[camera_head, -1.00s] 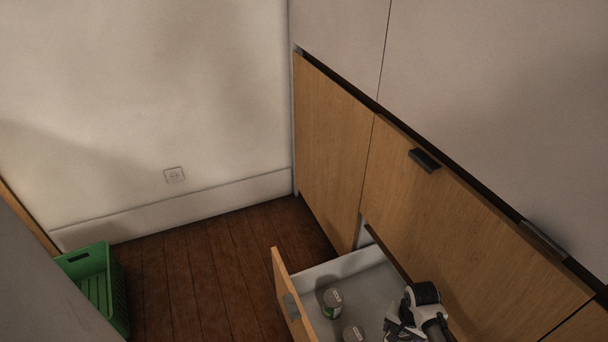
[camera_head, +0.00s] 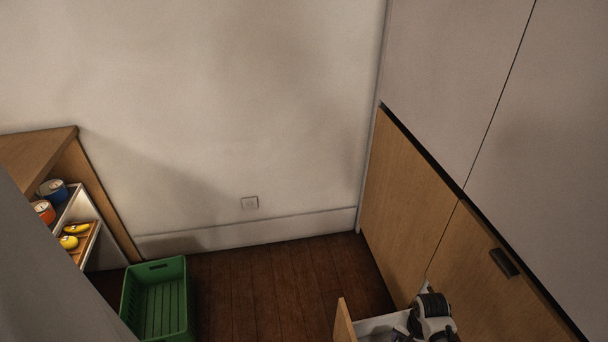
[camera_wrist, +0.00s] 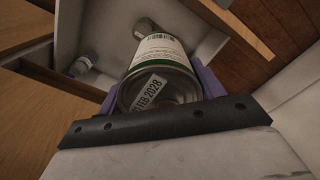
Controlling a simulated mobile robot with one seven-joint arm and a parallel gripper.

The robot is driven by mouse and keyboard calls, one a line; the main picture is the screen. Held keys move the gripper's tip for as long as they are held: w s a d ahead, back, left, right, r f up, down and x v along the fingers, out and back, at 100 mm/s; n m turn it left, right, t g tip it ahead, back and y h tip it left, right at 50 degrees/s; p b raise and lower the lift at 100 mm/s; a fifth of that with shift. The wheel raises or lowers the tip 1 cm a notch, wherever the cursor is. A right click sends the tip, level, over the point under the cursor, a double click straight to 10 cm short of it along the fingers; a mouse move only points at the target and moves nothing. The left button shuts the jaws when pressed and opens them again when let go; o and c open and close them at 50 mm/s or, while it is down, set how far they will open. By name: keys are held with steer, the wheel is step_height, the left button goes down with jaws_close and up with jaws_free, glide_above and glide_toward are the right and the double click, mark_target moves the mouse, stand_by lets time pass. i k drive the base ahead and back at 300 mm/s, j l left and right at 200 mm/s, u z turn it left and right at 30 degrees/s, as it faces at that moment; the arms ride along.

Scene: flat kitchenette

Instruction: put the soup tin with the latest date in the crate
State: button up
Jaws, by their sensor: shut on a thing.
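My gripper (camera_wrist: 160,88) is shut on a soup tin (camera_wrist: 160,55) with a white and green label. In the head view my gripper (camera_head: 408,331) is low at the right, by the open drawer (camera_head: 344,322); the held tin is not clear there. In the wrist view another tin (camera_wrist: 147,27) and a further one (camera_wrist: 83,66) lie beyond, in the drawer; their dates are not readable. The green crate (camera_head: 154,271) stands on the floor, seemingly empty.
A shelf unit (camera_head: 40,150) at the left holds a blue can (camera_head: 53,190), an orange can (camera_head: 43,211) and yellow items (camera_head: 75,228). Closed cabinet fronts (camera_head: 410,205) line the right. Wooden floor (camera_head: 265,290) lies clear between crate and drawer.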

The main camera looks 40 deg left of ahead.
mark_target(166, 315)
steer(key=j+u, duration=0.3)
steer(key=i+j+u, duration=0.3)
steer(key=j+u, duration=0.3)
steer(key=j, duration=0.15)
steer(key=i+j+u, duration=0.4)
steer(key=i+u, duration=0.4)
steer(key=u, duration=0.2)
